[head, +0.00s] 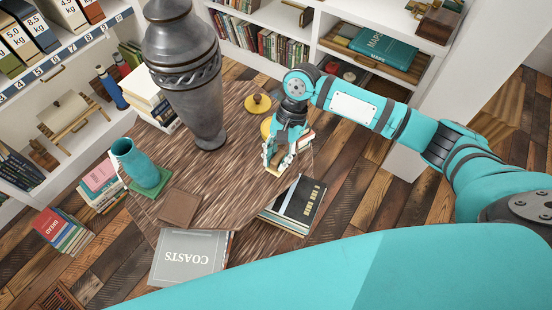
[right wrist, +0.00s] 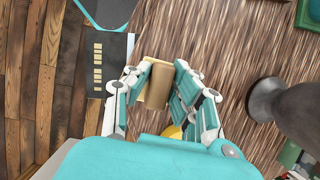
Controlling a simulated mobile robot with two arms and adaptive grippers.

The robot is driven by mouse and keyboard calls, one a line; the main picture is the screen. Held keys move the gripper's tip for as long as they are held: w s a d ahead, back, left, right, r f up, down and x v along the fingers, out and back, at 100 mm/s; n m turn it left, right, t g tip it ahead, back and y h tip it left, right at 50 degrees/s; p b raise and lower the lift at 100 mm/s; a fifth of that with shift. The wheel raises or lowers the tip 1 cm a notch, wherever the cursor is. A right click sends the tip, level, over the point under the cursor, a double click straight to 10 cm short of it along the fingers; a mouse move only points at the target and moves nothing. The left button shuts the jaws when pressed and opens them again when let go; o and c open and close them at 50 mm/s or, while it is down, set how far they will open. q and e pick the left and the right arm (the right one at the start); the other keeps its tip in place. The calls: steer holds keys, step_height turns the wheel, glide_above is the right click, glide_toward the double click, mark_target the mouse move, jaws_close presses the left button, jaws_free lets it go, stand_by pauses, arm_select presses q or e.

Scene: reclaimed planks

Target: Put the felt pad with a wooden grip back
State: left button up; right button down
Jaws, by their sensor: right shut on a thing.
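My right gripper (head: 275,165) reaches in from the right, above the brown wood-grain surface. In the right wrist view my right gripper (right wrist: 160,85) is shut on a small tan and brown block, which looks like the felt pad with a wooden grip (right wrist: 157,84). The fingers stand on both sides of it. In the head view only a pale edge of the pad (head: 273,171) shows at the fingertips, and I cannot tell whether it touches the surface. My left gripper is not in view.
A tall dark vase (head: 187,75), a yellow knobbed disc (head: 258,104), a teal vase (head: 137,165) and a brown square (head: 179,207) stand around. Dark books (head: 296,204) and a grey COASTS book (head: 190,256) lie nearer. Shelves (head: 55,132) line the left and back.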

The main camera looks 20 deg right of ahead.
mark_target(276, 161)
steer(key=shift+w+f, duration=0.15)
steer(key=shift+w, duration=0.65)
steer(key=shift+f, duration=1.7)
steer(key=c, duration=1.1)
jaws_free()
steer(key=shift+f, duration=0.1)
steer(key=shift+c, duration=0.2)
steer(key=v, duration=1.2)
steer(key=shift+b, duration=0.3)
steer(key=shift+s, duration=0.1)
